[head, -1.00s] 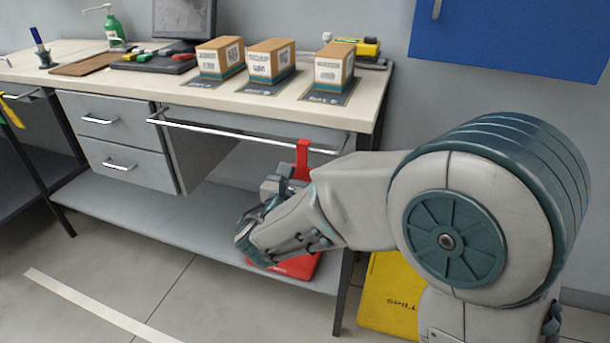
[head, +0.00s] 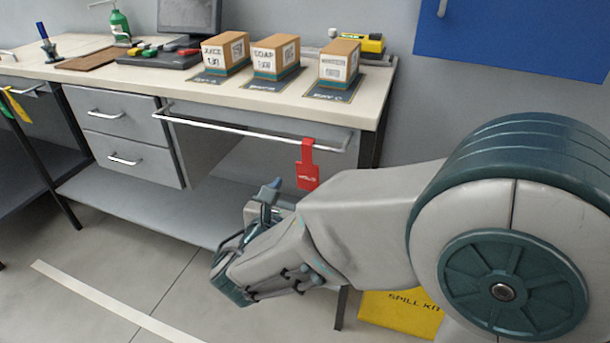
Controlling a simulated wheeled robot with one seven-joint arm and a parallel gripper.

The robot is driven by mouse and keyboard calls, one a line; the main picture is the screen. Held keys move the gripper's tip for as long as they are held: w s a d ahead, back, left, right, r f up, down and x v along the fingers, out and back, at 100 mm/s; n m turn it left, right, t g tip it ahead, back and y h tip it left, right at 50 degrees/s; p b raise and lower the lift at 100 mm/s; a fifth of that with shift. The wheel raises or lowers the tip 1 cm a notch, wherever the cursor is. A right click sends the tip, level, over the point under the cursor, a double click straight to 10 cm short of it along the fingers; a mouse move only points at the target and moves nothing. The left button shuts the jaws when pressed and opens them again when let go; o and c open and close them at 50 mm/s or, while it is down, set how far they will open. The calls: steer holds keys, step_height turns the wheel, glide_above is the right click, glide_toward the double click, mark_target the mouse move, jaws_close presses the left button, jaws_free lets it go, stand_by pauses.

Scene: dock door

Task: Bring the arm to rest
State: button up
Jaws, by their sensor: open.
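My arm reaches in from the right of the head view, bent, in front of the bench's lower part. My gripper (head: 268,196) is at the arm's far end, small and partly hidden behind my own wrist; its jaws are open and I see nothing held. It is below the bench's front bar and left of the red tag (head: 307,168), apart from the tag in the picture. The tag hangs from the bar (head: 245,128).
The bench (head: 130,79) carries three cartons (head: 225,53) on dark mats, a monitor (head: 188,17) and a green bottle (head: 120,24). A blue cabinet (head: 520,32) hangs at upper right. A yellow spill kit (head: 400,312) stands below. Floor at lower left is clear.

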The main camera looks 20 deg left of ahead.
steer(key=s, duration=0.6)
steer(key=d+r+m+g+h+p, duration=0.35)
steer(key=d+m+g+p, duration=0.25)
steer(key=d+m, duration=0.5)
steer(key=d+r+m+g+h+p, duration=0.3)
steer(key=d+r+m+g+p, duration=0.3)
steer(key=d, duration=0.9)
steer(key=s+d+r+m+g+y+p, duration=0.1)
steer(key=s+d+r+m+y+p, duration=0.1)
steer(key=m, duration=0.7)
steer(key=s+d+r+m+g+y+p, duration=0.1)
steer(key=s+r+m+y+p, duration=0.3)
steer(key=m, duration=0.5)
steer(key=shift+d+r+y+p, duration=0.65)
steer(key=shift+r+y+p, duration=0.25)
steer(key=shift+p, duration=1)
steer(key=shift+f, duration=0.1)
